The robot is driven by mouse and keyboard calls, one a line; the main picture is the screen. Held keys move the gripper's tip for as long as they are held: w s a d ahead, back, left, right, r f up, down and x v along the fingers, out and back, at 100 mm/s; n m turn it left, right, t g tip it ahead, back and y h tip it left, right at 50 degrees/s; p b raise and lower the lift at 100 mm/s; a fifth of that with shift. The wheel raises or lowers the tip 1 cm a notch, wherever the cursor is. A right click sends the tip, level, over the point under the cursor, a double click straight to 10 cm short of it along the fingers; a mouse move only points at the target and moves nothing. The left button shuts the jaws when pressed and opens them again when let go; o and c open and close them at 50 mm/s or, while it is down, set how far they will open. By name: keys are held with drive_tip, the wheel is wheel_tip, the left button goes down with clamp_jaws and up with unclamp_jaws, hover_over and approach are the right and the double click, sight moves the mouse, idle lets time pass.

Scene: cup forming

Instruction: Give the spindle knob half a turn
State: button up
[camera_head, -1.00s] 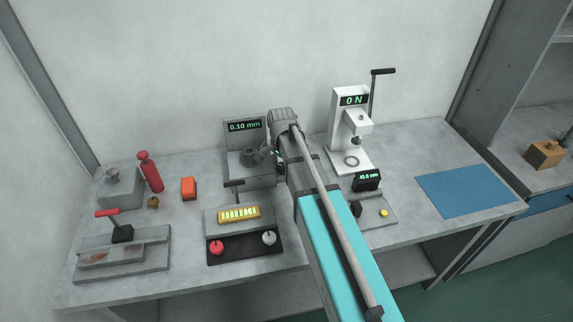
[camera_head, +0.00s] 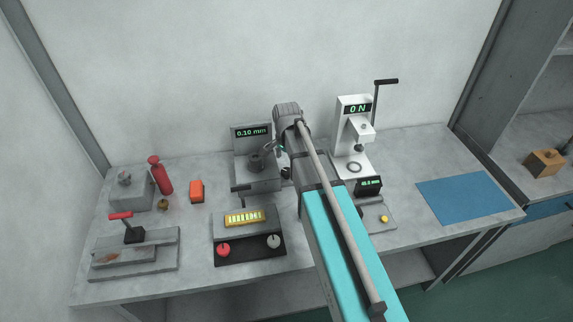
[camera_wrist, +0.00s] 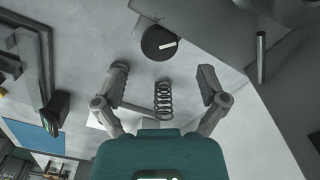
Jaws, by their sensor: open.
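The spindle knob (camera_wrist: 160,43) is a round black knob with a white pointer line, in the upper middle of the wrist view. In the head view a small dark knob (camera_head: 286,172) shows at the right side of the grey device with the 0.10 mm display (camera_head: 252,131), partly hidden by my arm. My gripper (camera_wrist: 162,72) is open in the wrist view, its fingers spread left and right, with the knob just beyond the gap between the tips. Nothing is gripped. A dark coil spring (camera_wrist: 163,100) shows between the fingers; I cannot tell what it belongs to.
A white press (camera_head: 352,150) reading 0 N stands to the right. A box with red and white knobs (camera_head: 248,246) is in front. A short grey rod (camera_wrist: 261,55) stands out right of the knob.

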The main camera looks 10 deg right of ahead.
sight(286, 171)
wheel_tip(286, 171, up, 9)
drive_tip(key=m+p, duration=0.6)
drive_tip(key=p, duration=0.2)
drive_tip(key=shift+f, duration=0.3)
wheel_tip(286, 171, down, 13)
drive_tip(key=b, duration=1.4)
drive_tip(key=shift+f, duration=0.2)
drive_tip(key=c, duration=1.1)
drive_tip(key=shift+c, duration=0.2)
